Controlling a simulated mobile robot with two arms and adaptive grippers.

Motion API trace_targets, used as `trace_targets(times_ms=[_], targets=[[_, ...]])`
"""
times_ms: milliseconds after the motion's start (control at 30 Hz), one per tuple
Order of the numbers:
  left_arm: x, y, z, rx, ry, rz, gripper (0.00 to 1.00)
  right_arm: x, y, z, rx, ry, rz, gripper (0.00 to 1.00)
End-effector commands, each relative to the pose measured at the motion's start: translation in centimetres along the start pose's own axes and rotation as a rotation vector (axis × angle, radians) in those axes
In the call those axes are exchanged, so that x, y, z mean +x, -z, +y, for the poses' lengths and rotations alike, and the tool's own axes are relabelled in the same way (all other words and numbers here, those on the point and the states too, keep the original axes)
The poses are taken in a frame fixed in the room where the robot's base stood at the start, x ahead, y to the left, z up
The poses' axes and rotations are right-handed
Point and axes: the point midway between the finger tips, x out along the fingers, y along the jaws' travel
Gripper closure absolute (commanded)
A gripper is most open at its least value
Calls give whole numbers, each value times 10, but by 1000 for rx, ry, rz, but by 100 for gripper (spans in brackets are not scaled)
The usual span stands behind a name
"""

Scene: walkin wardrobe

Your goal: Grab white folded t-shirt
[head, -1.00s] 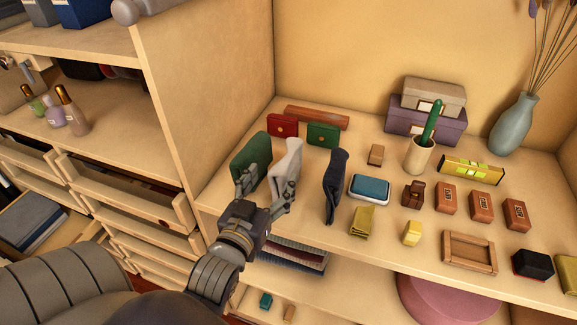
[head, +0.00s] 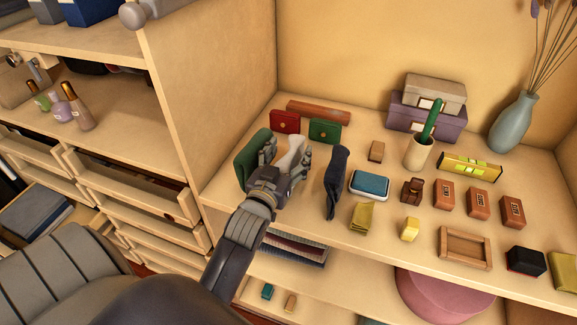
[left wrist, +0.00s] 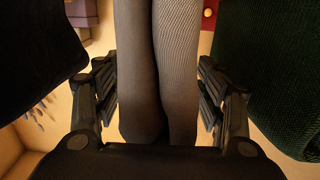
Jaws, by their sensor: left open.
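The white folded t-shirt (head: 291,151) stands upright on the shelf, between a green folded garment (head: 252,161) and a dark navy folded one (head: 336,182). My left gripper (head: 288,163) is open with its fingers on either side of the white t-shirt. In the left wrist view the t-shirt (left wrist: 160,70) looks grey in shadow and lies between the two open fingers (left wrist: 160,100). A gap shows between the fingers and the cloth there. The t-shirt's lower part is hidden behind the gripper in the head view. My right gripper is not in view.
The green garment (left wrist: 270,75) and navy garment (left wrist: 35,55) stand close on both sides of the fingers. A blue-topped case (head: 369,184) sits right of the navy garment. A wooden divider (head: 215,95) rises at the left.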

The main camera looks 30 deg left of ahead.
Motion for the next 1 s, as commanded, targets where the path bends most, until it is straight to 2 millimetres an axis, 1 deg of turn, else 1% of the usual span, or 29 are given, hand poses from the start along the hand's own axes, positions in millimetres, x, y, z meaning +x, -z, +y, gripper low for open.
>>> trace_targets(times_ms=[100,133,167,200,267,300,333,367,633,733,867,1000], targets=[[0,0,0,0,0,0,35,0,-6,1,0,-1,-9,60],[0,0,0,0,0,0,39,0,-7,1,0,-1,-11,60],[0,0,0,0,0,0,46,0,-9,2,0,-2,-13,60],[0,0,0,0,0,0,55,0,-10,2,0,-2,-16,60],[0,0,0,0,0,0,69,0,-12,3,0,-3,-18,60],[0,0,0,0,0,0,78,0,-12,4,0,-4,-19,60],[0,0,0,0,0,0,85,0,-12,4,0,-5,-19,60],[0,0,0,0,0,0,87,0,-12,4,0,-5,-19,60],[-1,1,0,0,0,1,87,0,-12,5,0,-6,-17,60],[-1,8,0,0,0,3,87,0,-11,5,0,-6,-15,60],[-2,30,0,1,-1,7,87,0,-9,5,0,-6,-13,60],[-3,60,0,0,-1,9,87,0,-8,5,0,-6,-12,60]])
